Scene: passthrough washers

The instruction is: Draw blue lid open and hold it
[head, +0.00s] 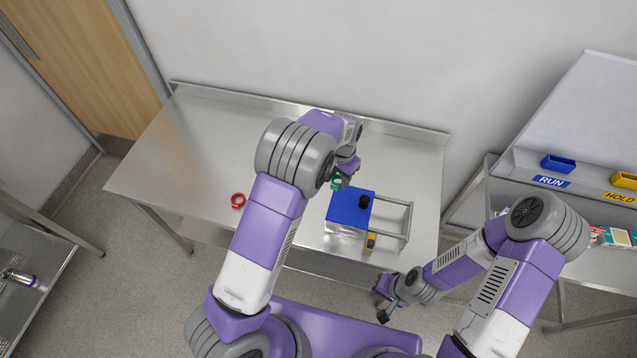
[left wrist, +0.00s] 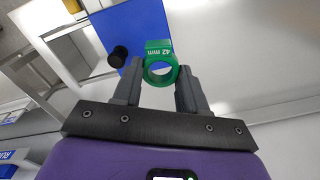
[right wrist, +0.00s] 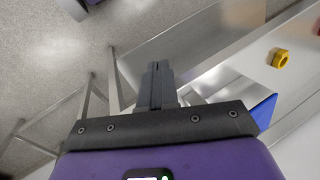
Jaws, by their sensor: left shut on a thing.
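The blue lid (head: 350,207) with a black knob (head: 364,202) covers the box (head: 345,231) on the steel table; the lid also shows in the left wrist view (left wrist: 150,28). My left gripper (head: 338,181) is at the lid's far left corner, shut on a green ring marked 42 mm (left wrist: 160,68). I cannot tell whether the ring touches the lid. My right gripper (head: 383,313) is off the table's front edge, low and away from the lid. Its fingers (right wrist: 156,68) are together and empty. The lid's edge shows at the right of the right wrist view (right wrist: 264,111).
A metal rail frame (head: 408,222) extends right of the box. A yellow ring (head: 371,240) is at the box's front right corner. A red ring (head: 238,200) lies on the table at left. Blue RUN (head: 558,163) and yellow HOLD (head: 624,180) bins stand at right. The table's left half is mostly clear.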

